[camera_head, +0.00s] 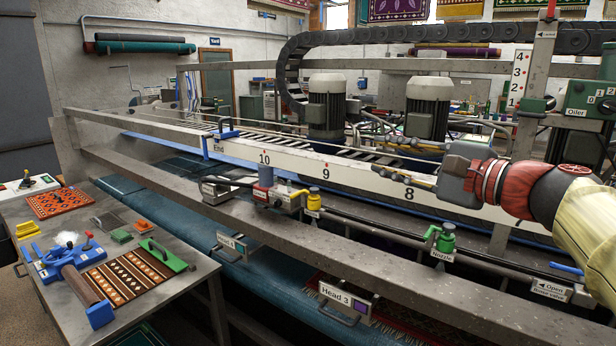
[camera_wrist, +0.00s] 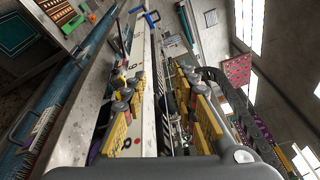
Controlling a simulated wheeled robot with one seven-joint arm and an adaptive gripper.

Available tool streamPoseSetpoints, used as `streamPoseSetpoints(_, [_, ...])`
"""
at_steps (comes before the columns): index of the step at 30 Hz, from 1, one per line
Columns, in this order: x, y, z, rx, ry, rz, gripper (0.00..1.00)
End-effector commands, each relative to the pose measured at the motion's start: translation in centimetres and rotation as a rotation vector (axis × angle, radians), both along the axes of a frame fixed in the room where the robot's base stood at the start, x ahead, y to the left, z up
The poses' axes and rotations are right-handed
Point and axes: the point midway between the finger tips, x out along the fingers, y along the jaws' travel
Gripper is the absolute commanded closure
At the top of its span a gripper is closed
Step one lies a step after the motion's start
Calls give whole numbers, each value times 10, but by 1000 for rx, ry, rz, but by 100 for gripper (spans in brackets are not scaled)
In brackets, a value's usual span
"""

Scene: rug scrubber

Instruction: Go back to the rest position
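My gripper (camera_head: 372,142) reaches in from the right in the head view, over the long scrubber machine and its white numbered scale rail (camera_head: 330,170). Its two yellow-padded fingers are spread apart with nothing between them. They also show wide apart in the wrist view (camera_wrist: 160,72), with the rail and the machine's bed beyond. My gripper appears to touch nothing, though its exact height above the rail is hard to tell.
A grey beam (camera_head: 380,255) runs along the machine front, with a yellow valve (camera_head: 313,203) and green valve (camera_head: 446,238). Two motors (camera_head: 327,107) (camera_head: 428,108) stand behind. A workbench (camera_head: 185,275) with rug samples and tools is at left. A green Oiler box (camera_head: 590,100) is at right.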

Motion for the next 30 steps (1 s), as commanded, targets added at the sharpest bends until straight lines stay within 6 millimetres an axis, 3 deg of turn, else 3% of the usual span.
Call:
streamPoseSetpoints(1, [-16,17,-27,-103,27,24,72])
streamPoseSetpoints(3, [-38,32,-68,-257,61,55,72])
streamPoseSetpoints(8, [-99,48,-160,-622,117,154,72])
streamPoseSetpoints(12, [-157,40,-236,-958,137,266,72])
streamPoseSetpoints(18, [-230,2,-320,-1406,125,446,72])
streamPoseSetpoints(24, [-265,-31,-358,-1678,95,567,72])
streamPoseSetpoints(30, [-272,-40,-366,-1744,89,598,72])
